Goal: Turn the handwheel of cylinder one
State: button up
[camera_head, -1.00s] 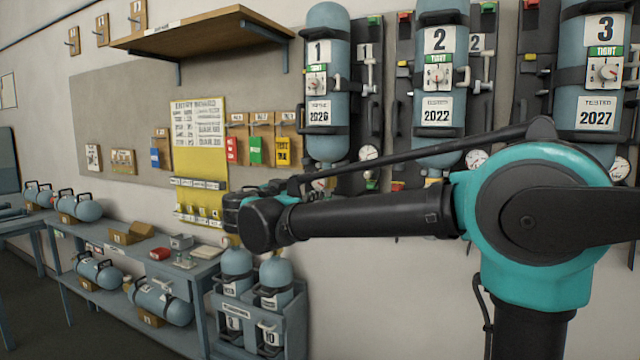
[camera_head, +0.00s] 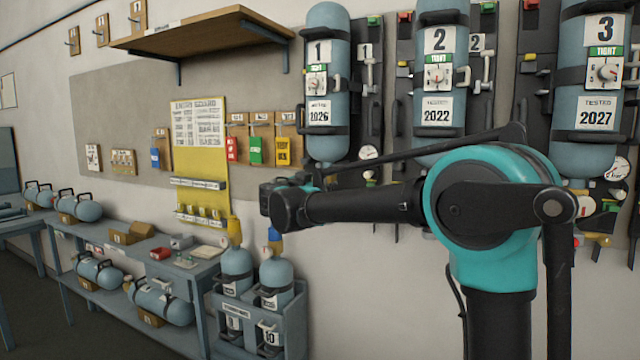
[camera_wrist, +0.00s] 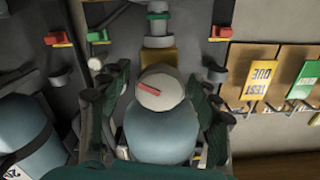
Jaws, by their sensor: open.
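Cylinder one (camera_head: 325,60) is a blue-grey bottle held upright on the wall, with a number 1 label and a 2026 test label. In the wrist view a rounded cylinder end (camera_wrist: 160,135) carries a pale round handwheel (camera_wrist: 160,90) with a red mark, in front of a brass valve body (camera_wrist: 158,60). This looks like cylinder one seen upside down. My gripper (camera_wrist: 158,98) is open, with dark fingers on the left and right of the handwheel. Contact cannot be told. In the head view my gripper (camera_head: 275,188) is partly hidden by my wrist, below and left of cylinder one.
Cylinder two (camera_head: 440,75) and cylinder three (camera_head: 590,60) hang to the right. Hanging tags (camera_head: 255,148) and a yellow board (camera_head: 200,150) are on the wall at left. A shelf (camera_head: 205,28) juts out above. A bench (camera_head: 190,268) and a cylinder rack (camera_head: 290,318) stand below.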

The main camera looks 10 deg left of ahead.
jog(key=shift+c, duration=0.4)
jog(key=c, duration=1.1)
jog(key=shift+n, duration=0.4)
